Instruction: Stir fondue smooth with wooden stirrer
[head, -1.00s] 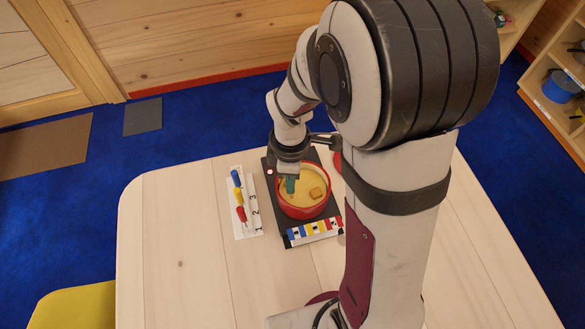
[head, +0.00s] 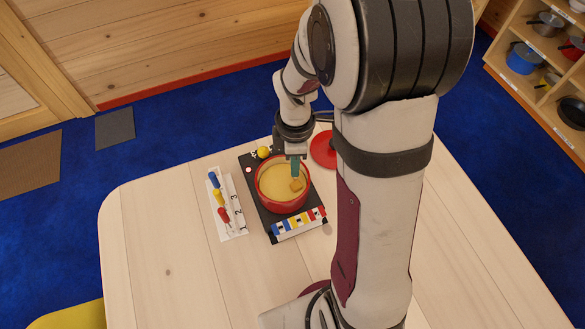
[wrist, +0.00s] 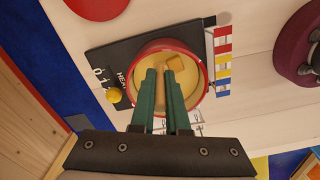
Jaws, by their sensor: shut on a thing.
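A red pot (head: 261,199) of yellow fondue (head: 275,180) stands on a black warmer plate (head: 249,178); the pot also shows in the wrist view (wrist: 206,88). My gripper (head: 295,172) is over the pot's back right part, fingers pointing down. In the wrist view its green fingers (wrist: 167,75) are shut on the wooden stirrer (wrist: 175,64), a tan piece between them. The stirrer's lower end is hidden, so its depth in the fondue cannot be told. An orange-tan lump (head: 297,184) sits at the fondue's right side, close to the fingers.
A yellow knob (head: 264,152) is at the plate's back, a colour strip (head: 299,221) at its front. A white card (head: 230,207) with blue, yellow and red handles lies left. A red lid (head: 323,150) lies behind right. The table's left part (head: 160,240) is clear.

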